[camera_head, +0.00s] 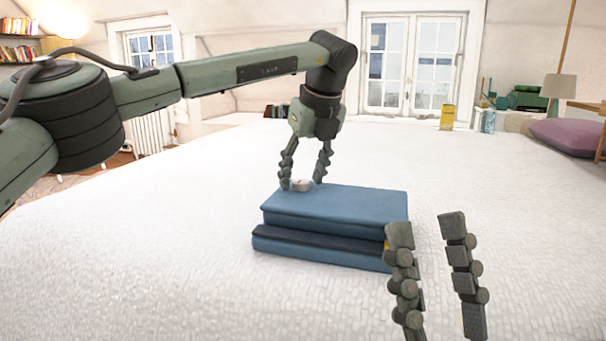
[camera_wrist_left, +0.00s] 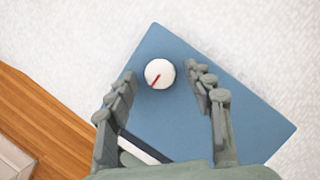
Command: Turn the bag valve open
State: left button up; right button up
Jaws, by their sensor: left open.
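A blue bag (camera_head: 335,203) lies flat on a white textured surface, stacked in two layers with a dark band between them. A round white valve (camera_head: 301,185) sits on its top near the far left corner. In the left wrist view the valve (camera_wrist_left: 159,73) carries a red line slanting from upper right to lower left. My left gripper (camera_head: 304,184) points down over the valve, open, with a finger on either side and gaps between. My right gripper (camera_head: 430,229) is at the bag's front right corner, its fingers spread and nothing seen between them.
The white surface (camera_head: 150,235) is broad and clear around the bag. A yellow box (camera_head: 447,117), a purple cushion (camera_head: 572,137) and a lamp (camera_head: 558,90) are far back at the right. Wooden floor (camera_wrist_left: 45,125) shows in the left wrist view.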

pick_arm(q)
jog(key=v, duration=1.2)
jog(key=shift+f, duration=0.1)
jog(key=shift+s, duration=0.1)
